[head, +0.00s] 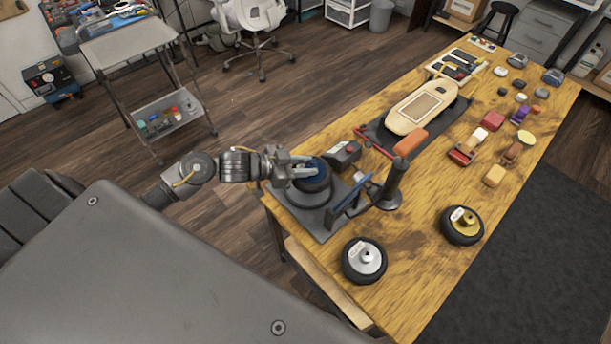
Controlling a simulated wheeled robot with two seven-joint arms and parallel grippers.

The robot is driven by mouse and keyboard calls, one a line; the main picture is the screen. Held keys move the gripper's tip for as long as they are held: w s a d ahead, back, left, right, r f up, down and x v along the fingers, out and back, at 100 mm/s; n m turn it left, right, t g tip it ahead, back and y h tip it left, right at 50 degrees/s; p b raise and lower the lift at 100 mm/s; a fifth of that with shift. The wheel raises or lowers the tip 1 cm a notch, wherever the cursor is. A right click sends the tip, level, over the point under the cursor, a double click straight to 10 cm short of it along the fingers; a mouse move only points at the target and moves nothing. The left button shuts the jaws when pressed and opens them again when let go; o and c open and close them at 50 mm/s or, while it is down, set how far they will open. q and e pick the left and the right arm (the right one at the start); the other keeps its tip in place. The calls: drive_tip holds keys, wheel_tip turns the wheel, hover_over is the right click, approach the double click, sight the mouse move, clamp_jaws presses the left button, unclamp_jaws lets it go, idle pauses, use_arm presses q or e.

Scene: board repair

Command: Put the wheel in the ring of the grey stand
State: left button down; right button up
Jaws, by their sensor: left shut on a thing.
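A wheel (316,184) with a black tyre and a blue hub is at the near left end of the wooden table. My left gripper (312,169) comes in from the left and is shut on it. The wheel is right at the round ring (303,199) of the grey stand (322,229), over its opening. I cannot tell whether the tyre is resting in the ring or held slightly above it. The gripper fingers cover part of the hub. My right gripper is not in view.
A silver-hub wheel (364,262) and a gold-hub wheel (462,226) lie on the table (420,262). A dark post (393,186) and blue upright plate (346,198) stand right of the ring. A small grey box with a red button (345,153) is behind. A skateboard deck (405,118) lies farther back.

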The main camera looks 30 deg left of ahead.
use_arm(q)
drive_tip(key=shift+a+f, duration=0.1)
drive_tip(key=shift+f, duration=2)
drive_tip(key=shift+s+f, duration=0.1)
drive_tip(key=c, duration=1.1)
unclamp_jaws()
drive_tip(key=shift+f, duration=0.1)
drive_tip(key=shift+r, duration=0.25)
drive_tip(key=b+v, duration=0.1)
drive_tip(key=v, duration=1.1)
